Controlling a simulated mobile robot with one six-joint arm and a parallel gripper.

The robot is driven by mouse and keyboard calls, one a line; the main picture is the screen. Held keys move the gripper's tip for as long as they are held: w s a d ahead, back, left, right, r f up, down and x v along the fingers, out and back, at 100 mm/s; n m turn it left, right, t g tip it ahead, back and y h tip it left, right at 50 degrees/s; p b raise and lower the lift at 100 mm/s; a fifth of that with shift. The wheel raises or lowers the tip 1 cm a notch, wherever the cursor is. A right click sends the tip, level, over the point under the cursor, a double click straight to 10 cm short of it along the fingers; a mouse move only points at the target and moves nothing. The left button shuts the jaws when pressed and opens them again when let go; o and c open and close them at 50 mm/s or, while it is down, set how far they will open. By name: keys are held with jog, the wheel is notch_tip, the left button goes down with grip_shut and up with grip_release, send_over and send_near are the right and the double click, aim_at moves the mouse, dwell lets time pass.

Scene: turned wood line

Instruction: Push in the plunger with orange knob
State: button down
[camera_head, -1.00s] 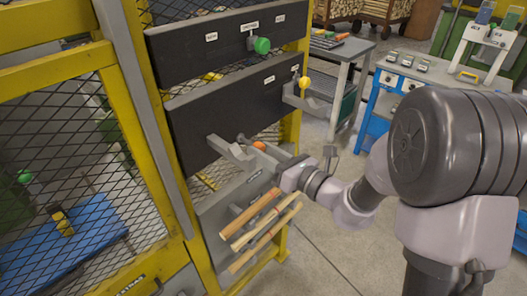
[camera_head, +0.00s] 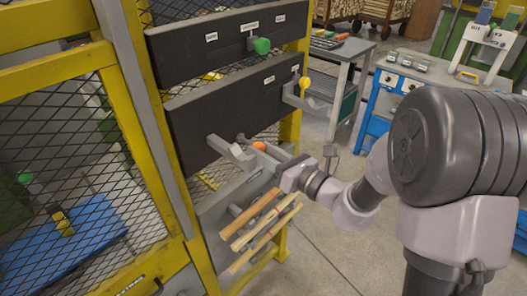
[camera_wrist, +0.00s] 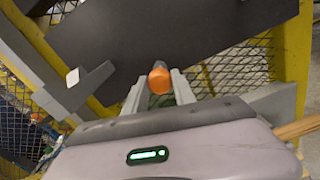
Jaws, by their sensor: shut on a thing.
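The plunger's orange knob (camera_head: 259,146) sits in front of the lower dark panel, at the end of a short dark shaft (camera_head: 243,138). In the wrist view the orange knob (camera_wrist: 160,80) shows round and face-on between the two grey fingers. My gripper (camera_head: 266,153) is shut on the knob; the wrist view shows one finger (camera_wrist: 158,92) on each side of it. The fingers partly hide the knob in the head view. How far the shaft stands out is hard to tell.
A green knob (camera_head: 261,46) is on the upper panel and a yellow knob (camera_head: 304,82) at the lower panel's right. Grey brackets (camera_head: 232,152) stick out near the orange knob. Wooden rods (camera_head: 262,235) lie below my gripper. Yellow posts and mesh stand left.

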aim_at(253, 144)
dwell(0.4)
jog(key=p+x, duration=0.1)
jog(key=x, duration=0.2)
jog(key=shift+w+a, duration=0.1)
jog(key=c, duration=1)
grip_release()
jog(key=shift+a, duration=0.1)
jog(key=shift+c, duration=0.2)
jog(key=p+v, duration=0.2)
jog(key=v, duration=1.5)
jog(key=shift+d, duration=0.2)
